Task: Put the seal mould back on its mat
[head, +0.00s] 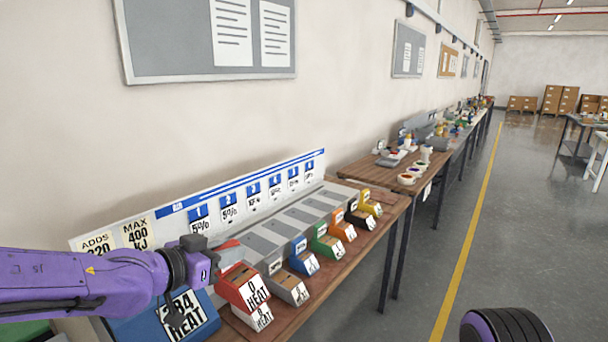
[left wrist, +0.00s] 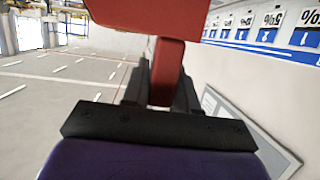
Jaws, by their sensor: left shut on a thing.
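My left gripper (head: 214,256) is at the near left end of the bench, behind a red box marked 0 HEAT (head: 243,284). In the left wrist view its two black fingers (left wrist: 161,86) are shut on the stem of a red piece (left wrist: 150,12), likely the seal mould. The red piece's wide part lies beyond the fingertips and is cut off by the top of the picture. In the head view only a small red part (head: 228,245) shows at the fingers. I cannot tell whether it touches anything. I cannot pick out its mat. My right gripper is out of view.
A row of coloured boxes runs along the wooden bench (head: 372,256), with grey panels (head: 289,228) behind them. A blue box (head: 165,322) stands below my left arm. A board with numbered blue labels (head: 255,197) backs the row.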

